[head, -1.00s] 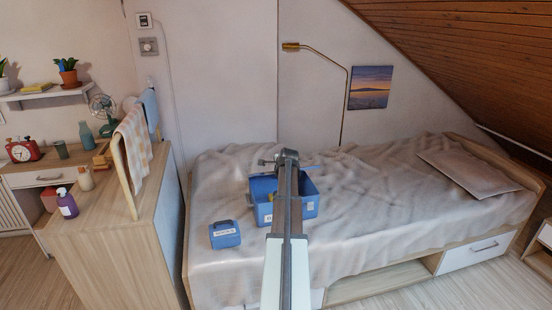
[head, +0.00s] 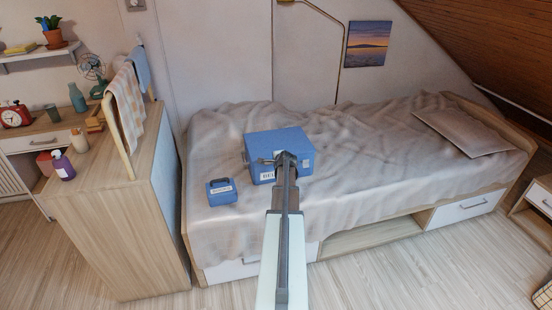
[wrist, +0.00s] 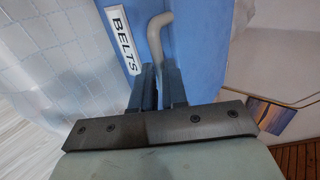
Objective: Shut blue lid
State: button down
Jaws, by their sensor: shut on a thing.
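The blue lid (head: 278,138) lies flat over the blue box (head: 307,168) on the bed, and the box's inside is hidden. I cannot tell whether a thin gap is left at the rim. My gripper (head: 267,161) is at the box's front, near the lid edge. In the wrist view my fingers (wrist: 157,88) are shut on a pale bent handle (wrist: 158,38). A white label reading BELTS (wrist: 122,38) is beside it on the blue face.
A smaller blue case (head: 221,192) with a handle lies left of the box on the rumpled bed (head: 370,150). A wooden cabinet (head: 105,225) with a towel rail stands at the left.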

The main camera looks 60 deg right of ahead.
jog(key=shift+f, duration=0.95)
jog(key=shift+a, duration=0.1)
jog(key=c, duration=1.1)
grip_release()
jog(key=shift+r, duration=0.15)
jog(key=shift+c, duration=0.2)
jog(key=shift+r, duration=0.1)
jog(key=v, duration=1.3)
jog(key=shift+s+r, duration=0.15)
jog(key=shift+r, duration=0.25)
jog(key=shift+n, duration=0.3)
